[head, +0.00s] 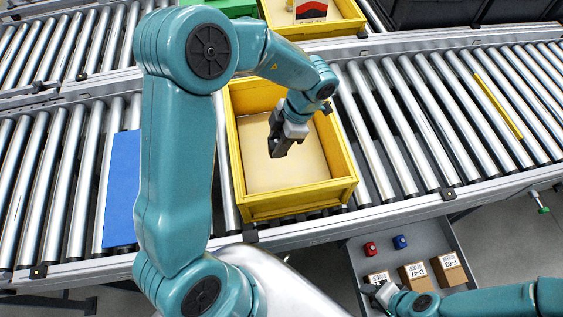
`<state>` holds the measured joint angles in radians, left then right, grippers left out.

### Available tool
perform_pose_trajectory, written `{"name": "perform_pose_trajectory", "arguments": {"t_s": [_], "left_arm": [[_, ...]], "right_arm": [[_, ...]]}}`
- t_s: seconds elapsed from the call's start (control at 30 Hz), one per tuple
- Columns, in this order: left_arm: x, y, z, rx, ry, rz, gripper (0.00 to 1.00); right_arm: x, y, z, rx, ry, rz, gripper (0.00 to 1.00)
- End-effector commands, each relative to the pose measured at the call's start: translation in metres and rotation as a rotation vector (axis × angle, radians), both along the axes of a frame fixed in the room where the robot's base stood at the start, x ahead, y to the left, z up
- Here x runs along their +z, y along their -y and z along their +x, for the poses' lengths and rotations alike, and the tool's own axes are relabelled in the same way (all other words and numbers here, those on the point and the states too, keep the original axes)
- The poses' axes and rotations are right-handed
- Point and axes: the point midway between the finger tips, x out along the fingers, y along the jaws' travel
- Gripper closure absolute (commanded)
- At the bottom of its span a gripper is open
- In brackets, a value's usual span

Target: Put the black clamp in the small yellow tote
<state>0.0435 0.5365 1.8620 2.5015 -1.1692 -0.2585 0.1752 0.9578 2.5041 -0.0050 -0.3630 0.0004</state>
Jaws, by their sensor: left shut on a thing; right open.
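The small yellow tote (300,202) stands on the near roller conveyor, open at the top. Its pale floor looks bare. My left gripper (281,143) is over the inside of the tote, pointing down, and is shut on a small dark thing that appears to be the black clamp (279,151). The clamp is hard to tell apart from the dark fingers, and I cannot tell its exact height above the tote floor. My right gripper (376,292) is open at the lower right, by the grey tray with small boxes.
A grey tray (432,243) below the conveyor holds a red item (370,249), a blue item (400,242) and labelled cardboard boxes (449,269). Another yellow tote (345,25) stands on the far conveyor. A blue panel (122,190) lies left of my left arm.

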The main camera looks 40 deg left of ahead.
Motion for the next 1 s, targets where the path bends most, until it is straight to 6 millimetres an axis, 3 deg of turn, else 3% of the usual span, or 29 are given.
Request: {"name": "perform_pose_trajectory", "arguments": {"t_s": [0.1, 0.3, 0.47, 0.7, 1.0], "left_arm": [[-0.037, 0.000, -0.003, 0.000, -0.007, 0.000, 0.91], [-0.082, 0.001, -0.002, -0.001, -0.003, -0.001, 0.91], [-0.096, 0.001, 0.001, -0.001, 0.000, 0.000, 0.91], [-0.133, 0.001, 0.002, -0.002, 0.000, -0.001, 0.91], [-0.137, 0.001, 0.004, -0.002, 0.002, 0.001, 0.91]], "right_arm": [[-0.002, 0.000, 0.000, -0.001, 0.000, 0.000, 0.57], [-0.004, 0.000, 0.000, -0.001, -0.001, 0.000, 0.57], [-0.004, 0.000, 0.000, -0.001, 0.000, 0.000, 0.57], [-0.006, 0.000, 0.000, -0.001, 0.000, 0.000, 0.57], [-0.006, 0.000, 0.000, -0.001, 0.000, 0.000, 0.57]]}}
